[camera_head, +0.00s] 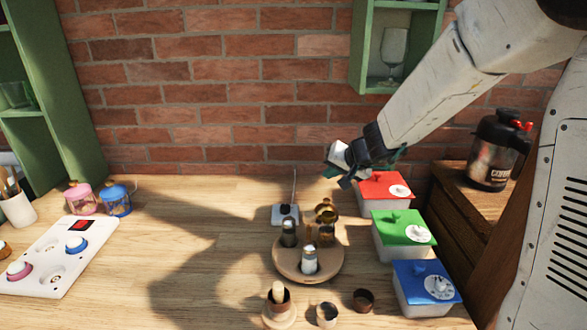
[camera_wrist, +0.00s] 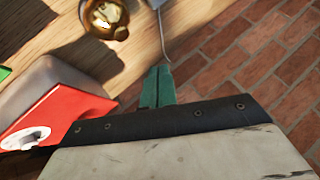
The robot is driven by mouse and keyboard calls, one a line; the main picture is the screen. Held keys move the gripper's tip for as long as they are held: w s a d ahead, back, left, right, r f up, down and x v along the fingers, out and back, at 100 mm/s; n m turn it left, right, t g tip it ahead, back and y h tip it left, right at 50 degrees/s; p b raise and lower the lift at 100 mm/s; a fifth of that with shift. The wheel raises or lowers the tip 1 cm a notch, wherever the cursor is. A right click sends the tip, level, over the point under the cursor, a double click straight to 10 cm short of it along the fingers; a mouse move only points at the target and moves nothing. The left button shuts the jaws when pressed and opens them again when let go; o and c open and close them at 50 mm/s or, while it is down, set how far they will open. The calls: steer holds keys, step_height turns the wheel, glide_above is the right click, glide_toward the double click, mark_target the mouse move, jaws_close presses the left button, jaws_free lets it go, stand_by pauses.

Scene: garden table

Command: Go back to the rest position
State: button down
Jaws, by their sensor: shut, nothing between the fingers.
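My gripper (camera_head: 333,172) is at the end of my white arm, which reaches in from the upper right in the head view. It hangs in the air in front of the brick wall, above the back of the table near the red-lidded box (camera_head: 386,190). In the wrist view the green fingers of my gripper (camera_wrist: 157,84) are together with nothing between them. The red lid (camera_wrist: 72,108) lies to the left of the fingers there, and a brass pot (camera_wrist: 105,18) is above them.
A round wooden tray (camera_head: 290,272) with shakers and a brass pot stands mid-table. Green-lidded (camera_head: 400,232) and blue-lidded (camera_head: 425,285) boxes line the right edge. A white panel with knobs (camera_head: 55,258) is at left. The left-centre tabletop is clear. A green shelf (camera_head: 365,45) hangs behind my arm.

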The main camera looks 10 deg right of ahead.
steer(key=s+a+r+n+g+y, duration=0.1)
steer(key=s+a+r+n+g, duration=0.3)
steer(key=s, duration=0.6)
steer(key=s+a+r+n+y, duration=0.1)
steer(key=s+a+r, duration=0.1)
steer(key=s+r, duration=0.5)
steer(key=s+d+f+g+h, duration=0.1)
steer(key=s+d+h, duration=0.2)
steer(key=s, duration=0.8)
steer(key=s+d+f+g+h, duration=0.1)
steer(key=s+d, duration=0.4)
steer(key=s, duration=0.5)
steer(key=shift+s+d+f+m+g+h, duration=0.3)
steer(key=shift+s+f+m+g+h, duration=0.15)
steer(key=shift+h, duration=0.45)
steer(key=shift+r, duration=0.1)
